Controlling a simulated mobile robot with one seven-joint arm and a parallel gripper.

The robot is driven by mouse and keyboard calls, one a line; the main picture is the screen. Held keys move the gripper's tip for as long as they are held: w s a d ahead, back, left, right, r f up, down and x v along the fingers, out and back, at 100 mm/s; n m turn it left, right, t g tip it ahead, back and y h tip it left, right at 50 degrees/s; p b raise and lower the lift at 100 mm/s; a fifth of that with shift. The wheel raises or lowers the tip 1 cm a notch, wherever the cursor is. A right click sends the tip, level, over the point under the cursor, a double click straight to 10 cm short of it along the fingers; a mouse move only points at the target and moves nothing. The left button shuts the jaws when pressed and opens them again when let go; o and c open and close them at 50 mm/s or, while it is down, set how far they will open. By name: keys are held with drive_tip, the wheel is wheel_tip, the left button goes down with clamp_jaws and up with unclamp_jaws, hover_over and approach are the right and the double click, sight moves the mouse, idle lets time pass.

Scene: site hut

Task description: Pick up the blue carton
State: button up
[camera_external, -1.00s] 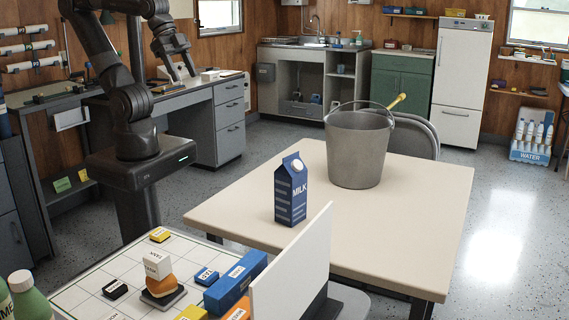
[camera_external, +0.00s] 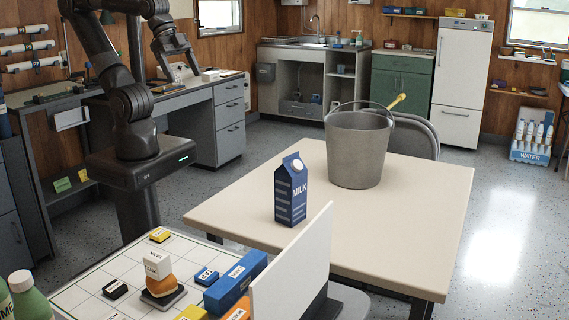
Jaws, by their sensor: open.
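My gripper (camera_external: 184,79) is in the upper left, open and pointing down. It is well apart from the carton, which stands lower and to the right in the picture. Nothing shows between the fingers.
A grey bucket (camera_external: 358,150) with a raised handle stands behind and right of the carton. A white upright panel (camera_external: 290,265) rises at the table's near edge. A gridded board (camera_external: 95,272) with small blocks lies front left. The table's right side is clear.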

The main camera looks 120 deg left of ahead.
drive_tip(key=shift+w, duration=0.1)
drive_tip(key=m+g, duration=0.1)
drive_tip(key=m, duration=0.1)
hover_over(291, 160)
drive_tip(key=s+a, duration=0.2)
drive_tip(key=s, duration=0.2)
wheel_tip(291, 160, down, 13)
drive_tip(key=shift+h, duration=0.4)
drive_tip(key=x, duration=0.6)
drive_tip(key=shift+w+d, duration=0.1)
drive_tip(key=shift+d, duration=0.1)
drive_tip(key=shift+d+x, duration=0.15)
drive_tip(key=shift+x, duration=1.2)
drive_tip(key=shift+d+x, duration=0.15)
drive_tip(key=shift+x, duration=1.2)
drive_tip(key=shift+r, duration=0.1)
clamp_jaws()
